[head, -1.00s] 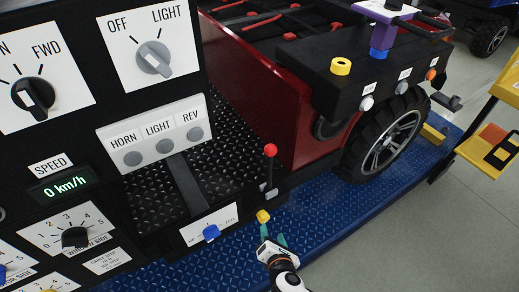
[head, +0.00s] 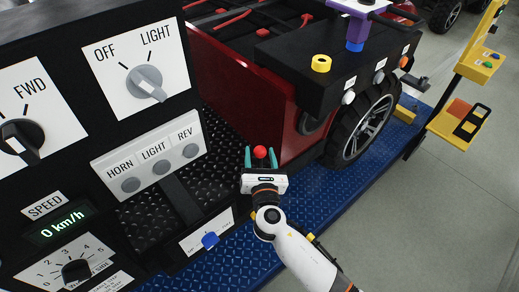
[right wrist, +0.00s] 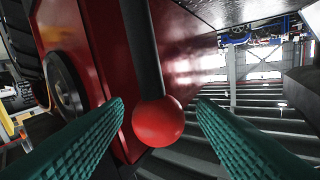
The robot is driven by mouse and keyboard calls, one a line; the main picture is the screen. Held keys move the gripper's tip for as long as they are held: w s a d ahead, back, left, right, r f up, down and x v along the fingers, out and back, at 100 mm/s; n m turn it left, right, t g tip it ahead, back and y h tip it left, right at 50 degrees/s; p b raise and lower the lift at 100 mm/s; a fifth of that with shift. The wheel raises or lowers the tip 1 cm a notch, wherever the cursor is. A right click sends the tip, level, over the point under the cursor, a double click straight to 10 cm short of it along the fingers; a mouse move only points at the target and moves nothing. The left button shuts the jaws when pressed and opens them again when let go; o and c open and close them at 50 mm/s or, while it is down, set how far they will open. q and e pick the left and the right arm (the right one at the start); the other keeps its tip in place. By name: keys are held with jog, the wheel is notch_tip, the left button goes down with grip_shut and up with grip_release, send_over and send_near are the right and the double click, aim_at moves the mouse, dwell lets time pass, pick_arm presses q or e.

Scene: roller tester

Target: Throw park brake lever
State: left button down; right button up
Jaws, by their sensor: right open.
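The park brake lever appears to be the black rod with a red ball knob (head: 260,152), beside the dark red vehicle body. My right gripper (head: 261,158) is open, with its teal fingers on either side of the knob. In the right wrist view the red knob (right wrist: 158,122) sits between the two fingertips (right wrist: 160,105), with gaps on both sides and no contact visible. The black lever rod (right wrist: 143,50) runs up from it in that view. In the head view my gripper hides the rod and its base. My left gripper is not in view.
A black control panel (head: 60,190) with knobs and HORN, LIGHT and REV buttons (head: 161,166) stands left. A blue knob (head: 210,240) is in front. The vehicle's wheel (head: 365,130) is right of my gripper. Yellow stands (head: 460,122) are at the far right.

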aim_at(281, 133)
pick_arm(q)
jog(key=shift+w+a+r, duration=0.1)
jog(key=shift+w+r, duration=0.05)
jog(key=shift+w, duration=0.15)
pick_arm(e)
jog(key=shift+w, duration=0.7)
